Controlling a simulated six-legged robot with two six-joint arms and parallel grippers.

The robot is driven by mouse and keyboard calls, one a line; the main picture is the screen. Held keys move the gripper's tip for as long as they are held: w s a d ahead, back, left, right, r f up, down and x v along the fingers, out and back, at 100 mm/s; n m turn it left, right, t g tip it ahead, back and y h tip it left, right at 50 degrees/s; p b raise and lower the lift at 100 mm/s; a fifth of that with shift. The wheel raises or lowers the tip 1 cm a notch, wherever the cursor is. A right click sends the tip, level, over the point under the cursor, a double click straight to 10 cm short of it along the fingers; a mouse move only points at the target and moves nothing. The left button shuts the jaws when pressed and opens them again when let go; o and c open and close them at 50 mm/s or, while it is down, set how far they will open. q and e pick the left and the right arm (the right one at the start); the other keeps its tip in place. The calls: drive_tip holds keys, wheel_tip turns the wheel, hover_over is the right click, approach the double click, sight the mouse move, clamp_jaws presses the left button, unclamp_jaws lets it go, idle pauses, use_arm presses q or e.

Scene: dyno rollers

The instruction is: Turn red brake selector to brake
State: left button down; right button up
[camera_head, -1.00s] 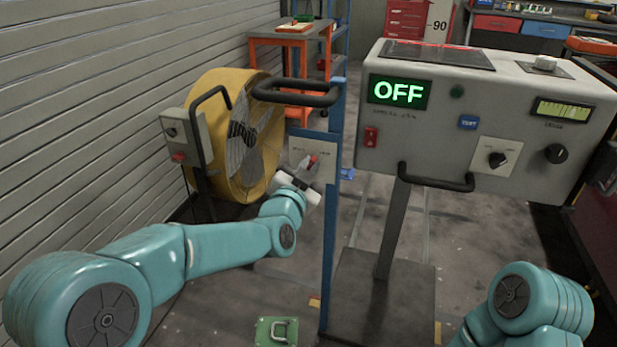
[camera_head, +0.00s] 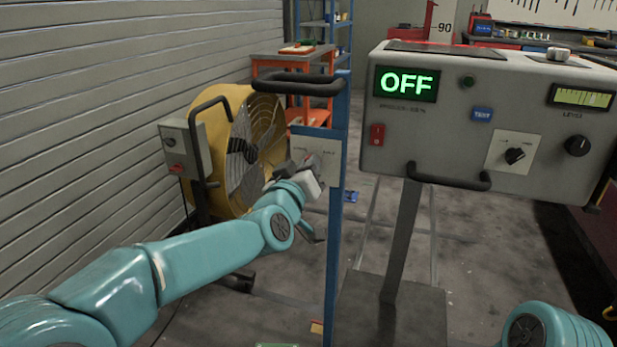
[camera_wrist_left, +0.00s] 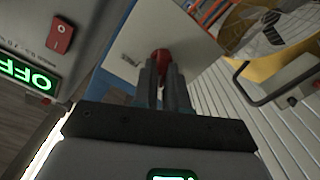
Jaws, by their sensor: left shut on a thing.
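The red brake selector (camera_wrist_left: 161,56) is on a pale plate (camera_wrist_left: 150,35) in the left wrist view. My left gripper (camera_wrist_left: 162,72) points at it, with its two dark fingers close together and shut on the selector. In the head view the same plate (camera_head: 328,147) is mounted on the blue post, and my left gripper (camera_head: 312,168) covers the selector there. The labels on the plate are too small to read. My right gripper is out of view; only part of my right arm shows at the lower right.
A grey console (camera_head: 450,140) stands right of the blue post (camera_head: 335,230), with a green OFF display (camera_head: 406,83) and a black handle (camera_head: 448,178). A yellow fan (camera_head: 240,150) and a grey control box (camera_head: 186,150) stand at left. Open floor lies between.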

use_arm(q)
drive_tip(key=shift+f+n+b, duration=0.15)
drive_tip(key=shift+n+b, duration=0.8)
drive_tip(key=shift+n, duration=0.75)
drive_tip(key=c, duration=1.2)
unclamp_jaws()
drive_tip(key=shift+o, duration=0.2)
drive_tip(key=shift+a, duration=0.1)
drive_tip(key=v, duration=1.6)
drive_tip(key=shift+p, duration=0.4)
drive_tip(key=shift+s, duration=0.15)
